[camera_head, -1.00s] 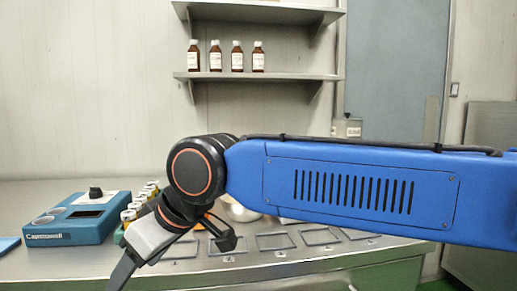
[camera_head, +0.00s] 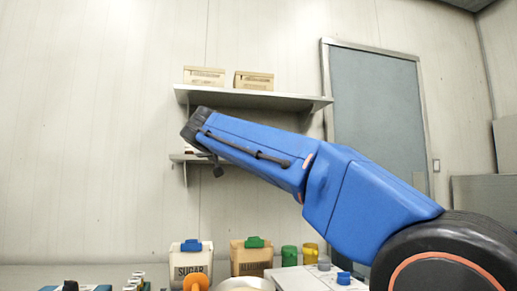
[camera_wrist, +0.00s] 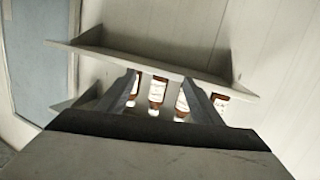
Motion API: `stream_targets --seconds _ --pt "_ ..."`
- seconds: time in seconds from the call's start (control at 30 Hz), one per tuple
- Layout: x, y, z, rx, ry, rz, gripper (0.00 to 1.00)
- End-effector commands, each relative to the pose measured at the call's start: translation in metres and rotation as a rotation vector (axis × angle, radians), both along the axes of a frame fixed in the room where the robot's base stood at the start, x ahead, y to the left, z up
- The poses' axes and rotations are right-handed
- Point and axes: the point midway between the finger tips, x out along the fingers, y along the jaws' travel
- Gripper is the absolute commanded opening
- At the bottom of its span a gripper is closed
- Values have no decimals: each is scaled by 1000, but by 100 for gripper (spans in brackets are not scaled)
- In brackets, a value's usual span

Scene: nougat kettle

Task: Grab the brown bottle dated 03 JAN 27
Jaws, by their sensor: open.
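Several brown bottles with white labels show upside down between and beside my gripper's fingers in the wrist view: one at the left (camera_wrist: 133,88), one in the middle (camera_wrist: 157,95), one to its right (camera_wrist: 181,105) and one by the right finger (camera_wrist: 220,100). They stand in a row on the lower shelf (camera_wrist: 120,57). The label dates are too small to read, so I cannot tell which is 03 JAN 27. My gripper (camera_wrist: 160,84) is open and empty, pointing towards the row. In the head view my arm hides the bottles and most of the lower shelf (camera_head: 178,157).
The upper shelf (camera_head: 270,99) holds two cardboard boxes (camera_head: 204,76) (camera_head: 253,81). Below, the counter holds a sugar bag (camera_head: 190,264), another labelled bag (camera_head: 251,259), a green container (camera_head: 289,256) and a yellow one (camera_head: 310,254). A grey door (camera_head: 375,110) is at the right.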

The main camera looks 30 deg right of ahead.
Motion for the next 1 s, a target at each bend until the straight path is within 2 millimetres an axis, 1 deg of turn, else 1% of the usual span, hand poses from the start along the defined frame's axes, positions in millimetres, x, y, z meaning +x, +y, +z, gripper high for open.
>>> stream_targets --seconds 0.03,0.1,0.2,0.23,0.37,0.8,1.0 --pt "6 -16 17 -11 -45 -44 60" --pt "9 -32 37 -22 -100 -88 60" --pt "10 -45 54 -32 -149 -126 60" --pt "11 -48 57 -33 -157 -132 60" --pt "21 -60 60 -36 -167 -142 60" --pt "77 -112 60 -36 -165 -140 60" --pt "95 -128 60 -35 -165 -138 60"
